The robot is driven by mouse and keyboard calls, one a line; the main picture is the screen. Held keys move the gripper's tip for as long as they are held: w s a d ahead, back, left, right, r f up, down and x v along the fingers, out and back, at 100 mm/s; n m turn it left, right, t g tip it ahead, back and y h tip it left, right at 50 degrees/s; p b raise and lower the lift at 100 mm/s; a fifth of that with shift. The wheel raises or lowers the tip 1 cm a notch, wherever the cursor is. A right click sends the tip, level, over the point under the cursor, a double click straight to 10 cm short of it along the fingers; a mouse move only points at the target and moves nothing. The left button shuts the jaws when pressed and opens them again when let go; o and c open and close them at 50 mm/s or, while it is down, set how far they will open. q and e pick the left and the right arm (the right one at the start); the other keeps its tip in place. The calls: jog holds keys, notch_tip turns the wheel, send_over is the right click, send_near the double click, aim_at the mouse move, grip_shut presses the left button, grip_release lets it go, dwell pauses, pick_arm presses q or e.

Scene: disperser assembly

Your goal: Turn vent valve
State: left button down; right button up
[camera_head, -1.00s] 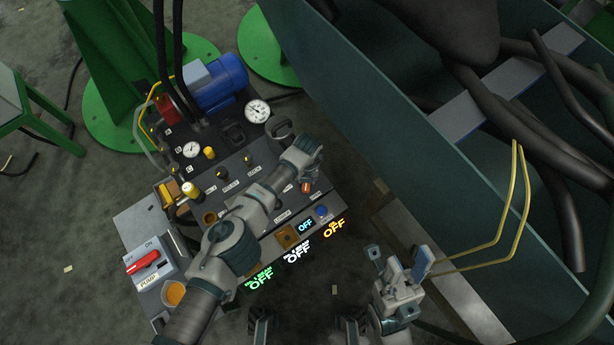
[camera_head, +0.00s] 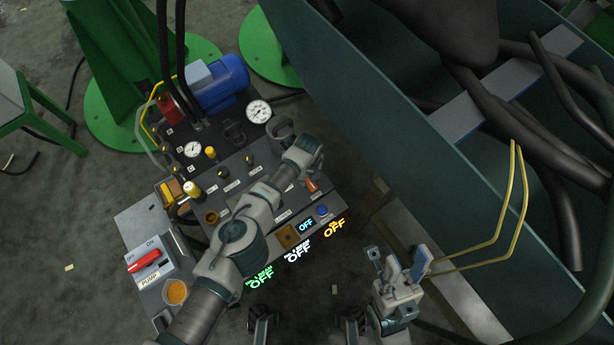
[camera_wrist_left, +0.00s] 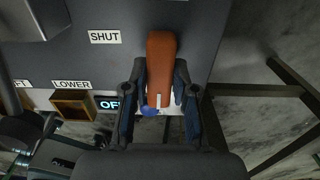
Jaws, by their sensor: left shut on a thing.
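The vent valve handle (camera_head: 311,184) is a small orange-red lever at the right end of the control panel. In the left wrist view the handle (camera_wrist_left: 161,55) stands between the two fingers of my left gripper (camera_wrist_left: 158,88), beside a label reading SHUT. My left gripper is shut on this handle. In the head view my left wrist covers part of the panel, and the fingers are mostly hidden. My right gripper (camera_head: 400,263) is open and empty, low and to the right of the panel, with blue finger pads showing.
The panel carries gauges (camera_head: 258,111), yellow knobs (camera_head: 194,190), a blue button (camera_head: 322,210) and lit OFF displays. A pump switch box (camera_head: 150,261) with a red handle stands at the left. A large green-walled bin (camera_head: 400,150) with dark hoses lies to the right.

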pick_arm(q)
jog(key=shift+w+d+r, duration=0.15)
jog(key=shift+d+r, duration=0.05)
jog(key=shift+d, duration=0.1)
jog(key=c, duration=0.9)
grip_release()
jog(key=shift+f, duration=0.1)
